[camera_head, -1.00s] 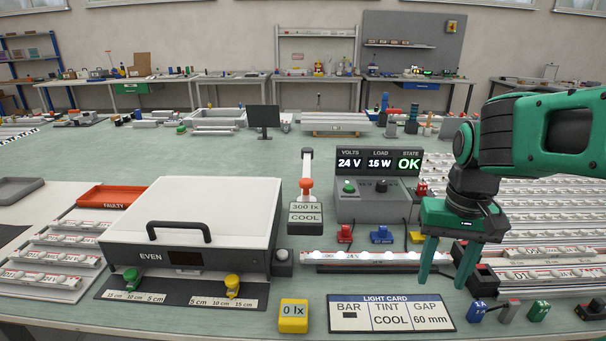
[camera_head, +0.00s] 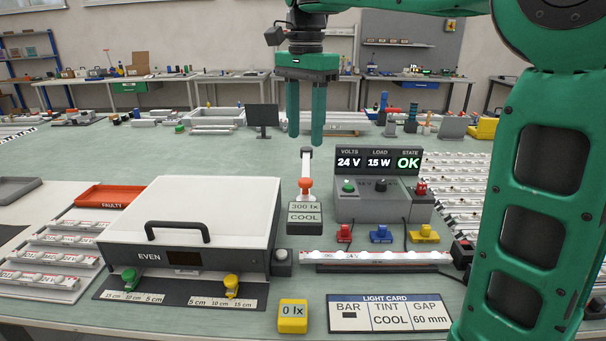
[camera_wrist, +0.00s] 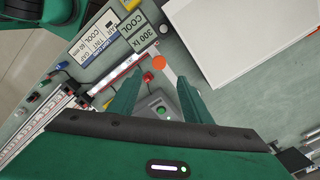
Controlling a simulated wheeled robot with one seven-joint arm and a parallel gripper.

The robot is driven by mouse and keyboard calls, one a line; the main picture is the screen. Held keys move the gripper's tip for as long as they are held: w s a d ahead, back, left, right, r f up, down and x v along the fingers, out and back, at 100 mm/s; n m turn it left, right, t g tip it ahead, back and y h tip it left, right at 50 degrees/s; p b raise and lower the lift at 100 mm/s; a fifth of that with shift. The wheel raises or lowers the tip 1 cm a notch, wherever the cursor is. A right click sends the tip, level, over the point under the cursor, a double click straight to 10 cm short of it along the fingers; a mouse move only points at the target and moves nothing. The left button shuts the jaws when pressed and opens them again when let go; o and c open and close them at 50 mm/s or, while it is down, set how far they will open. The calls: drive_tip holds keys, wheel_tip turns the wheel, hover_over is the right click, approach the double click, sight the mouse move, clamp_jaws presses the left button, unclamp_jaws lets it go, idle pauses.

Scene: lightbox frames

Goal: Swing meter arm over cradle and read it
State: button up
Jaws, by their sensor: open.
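The meter arm (camera_head: 307,165) is a white bar with an orange knob (camera_head: 305,184). It rises behind a small grey block (camera_head: 305,213) reading "300 lx COOL". In the wrist view the orange knob (camera_wrist: 159,62) shows just beyond my fingertips, roughly between them. The cradle (camera_head: 375,267) is a dark rail to the right of the meter, with a white light bar (camera_head: 375,256) along it. A yellow box (camera_head: 293,316) reads "0 lx". My gripper (camera_head: 305,141) is open and empty, fingers down, apart from the knob and above it in the head view.
A white lidded box (camera_head: 205,213) marked "EVEN" stands left of the meter. A grey power unit (camera_head: 377,190) reads 24 V, 15 W, OK, with red, blue and yellow plugs in front. The light card (camera_head: 390,313) lies at the front edge. Light strips fill the right side.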

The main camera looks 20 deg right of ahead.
sight(305, 180)
wheel_tip(305, 180, down, 11)
drive_tip(key=shift+d+r, duration=0.1)
idle(0.7)
clamp_jaws()
